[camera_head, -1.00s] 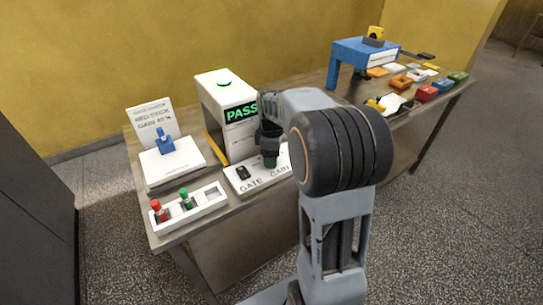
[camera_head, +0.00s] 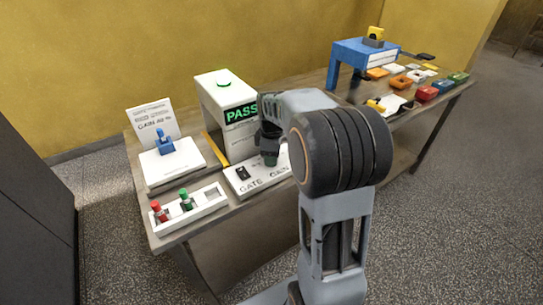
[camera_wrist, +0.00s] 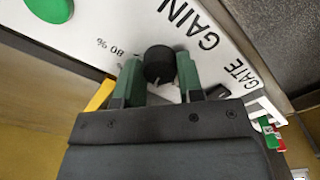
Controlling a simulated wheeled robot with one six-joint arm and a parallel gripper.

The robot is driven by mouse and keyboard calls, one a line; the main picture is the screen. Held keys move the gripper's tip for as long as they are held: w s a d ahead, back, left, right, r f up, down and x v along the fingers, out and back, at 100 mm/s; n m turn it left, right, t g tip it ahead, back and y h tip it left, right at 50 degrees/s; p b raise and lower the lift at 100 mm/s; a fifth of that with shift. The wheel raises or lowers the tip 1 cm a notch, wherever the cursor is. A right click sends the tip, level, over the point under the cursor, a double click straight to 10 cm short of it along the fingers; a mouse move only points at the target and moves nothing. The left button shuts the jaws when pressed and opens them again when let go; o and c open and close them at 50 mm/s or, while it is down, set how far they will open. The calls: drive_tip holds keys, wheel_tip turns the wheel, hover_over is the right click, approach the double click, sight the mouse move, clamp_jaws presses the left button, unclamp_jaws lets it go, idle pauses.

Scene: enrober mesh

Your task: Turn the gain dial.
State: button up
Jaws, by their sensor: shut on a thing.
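The gain dial (camera_wrist: 159,64) is a round black knob on a white panel, beside the printed word GAIN and a scale mark reading 80 %. My gripper (camera_wrist: 160,78) has its two dark green fingers shut on the sides of the dial. In the head view my gripper (camera_head: 270,157) points down at the white panel (camera_head: 246,185), and the dial is hidden behind the fingers and arm. The dial's pointer cannot be made out.
A small black gate switch (camera_head: 243,173) sits left of my gripper. Behind stands a white box (camera_head: 217,110) with a lit PASS display. A printed card (camera_head: 150,117), a blue lever (camera_head: 165,142) and a white tray (camera_head: 211,211) stand left. A blue stand (camera_head: 350,50) is at right.

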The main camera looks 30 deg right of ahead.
drive_tip(key=m+p, duration=0.1)
drive_tip(key=m, duration=0.2)
drive_tip(key=shift+r+m, duration=0.1)
drive_tip(key=shift+m, duration=0.2)
drive_tip(key=shift+m+p, duration=0.4)
drive_tip(key=shift+m, duration=1.6)
drive_tip(key=o, duration=0.9)
wheel_tip(320, 180, up, 14)
drive_tip(key=shift+f+p, duration=0.15)
drive_tip(key=shift+p, duration=0.4)
